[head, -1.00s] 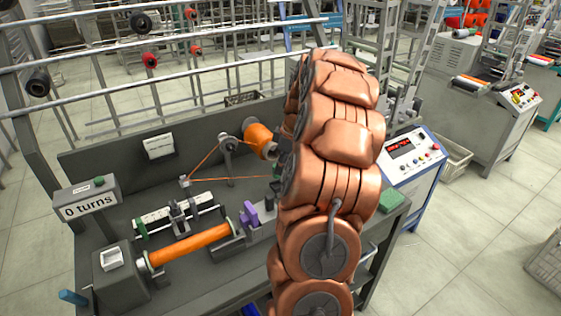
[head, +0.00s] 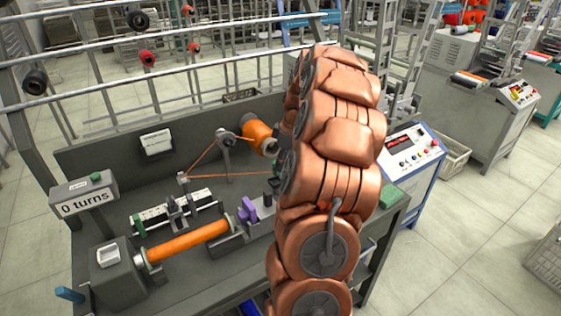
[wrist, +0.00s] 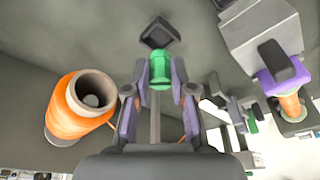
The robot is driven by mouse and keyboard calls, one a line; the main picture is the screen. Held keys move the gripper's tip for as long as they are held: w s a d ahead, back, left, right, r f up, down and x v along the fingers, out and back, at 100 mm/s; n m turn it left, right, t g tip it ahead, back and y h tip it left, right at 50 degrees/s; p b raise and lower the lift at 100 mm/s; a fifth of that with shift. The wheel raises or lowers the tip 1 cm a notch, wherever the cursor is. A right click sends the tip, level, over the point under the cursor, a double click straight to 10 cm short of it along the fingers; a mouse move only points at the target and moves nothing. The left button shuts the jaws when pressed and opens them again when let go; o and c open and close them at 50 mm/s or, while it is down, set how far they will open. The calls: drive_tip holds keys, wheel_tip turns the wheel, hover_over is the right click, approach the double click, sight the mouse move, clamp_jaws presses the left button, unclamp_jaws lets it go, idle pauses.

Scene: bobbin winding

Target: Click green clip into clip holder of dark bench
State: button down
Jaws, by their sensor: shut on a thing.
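My gripper (wrist: 160,76) is shut on the green clip (wrist: 160,62), which stands between the fingertips in the wrist view. Just beyond the clip is a dark square piece (wrist: 158,34) on the grey bench surface; it may be the clip holder, but I cannot tell for sure. The clip appears apart from it or just short of it; depth is unclear. In the head view, my arm hides the gripper, and a bit of green (head: 274,183) shows at the arm's left edge. The dark bench (head: 105,258) carries the winding machine.
An orange thread spool (wrist: 70,115) stands left of the gripper in the wrist view. A purple lever (wrist: 287,75) and an orange bobbin (head: 188,240) are on the winder. An orange thread (head: 232,177) runs to the arm. A green block (head: 390,198) lies at the bench's right.

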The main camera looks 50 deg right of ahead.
drive_tip(key=shift+s+b+x, duration=0.2)
drive_tip(key=shift+b+x, duration=0.4)
drive_tip(key=shift+x, duration=0.35)
drive_tip(key=shift+s+b+x, duration=0.2)
drive_tip(key=shift+b+x, duration=0.35)
drive_tip(key=shift+x, duration=0.4)
drive_tip(key=shift+d, duration=0.25)
drive_tip(key=c, duration=0.9)
unclamp_jaws()
drive_tip(key=shift+r, duration=0.1)
drive_tip(key=v, duration=1.1)
drive_tip(key=shift+r, duration=0.35)
drive_tip(key=shift+s, duration=0.1)
